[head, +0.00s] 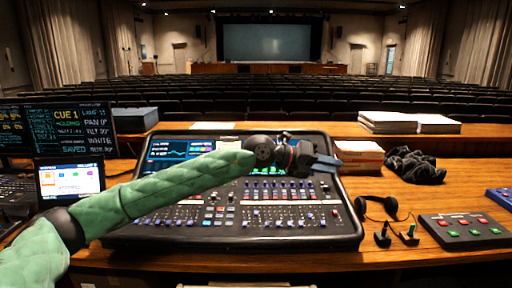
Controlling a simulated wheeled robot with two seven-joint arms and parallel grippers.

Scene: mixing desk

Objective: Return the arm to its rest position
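My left arm, in a green padded sleeve, reaches in from the lower left across the mixing desk (350,236). My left gripper (326,162) is above the upper right part of the desk, near its right edge. Its fingers are small and seen side-on, so I cannot tell whether they are open or shut. I see no object clearly held in it. The arm hides part of the desk's faders and its screen. My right gripper is not in view.
A box (360,157), paper stacks (388,122), black cloth (414,166), headphones (377,207) and a button panel (464,232) lie to the right. Monitors (70,130) and a tablet (70,178) stand at left. Bare wood shows around the headphones.

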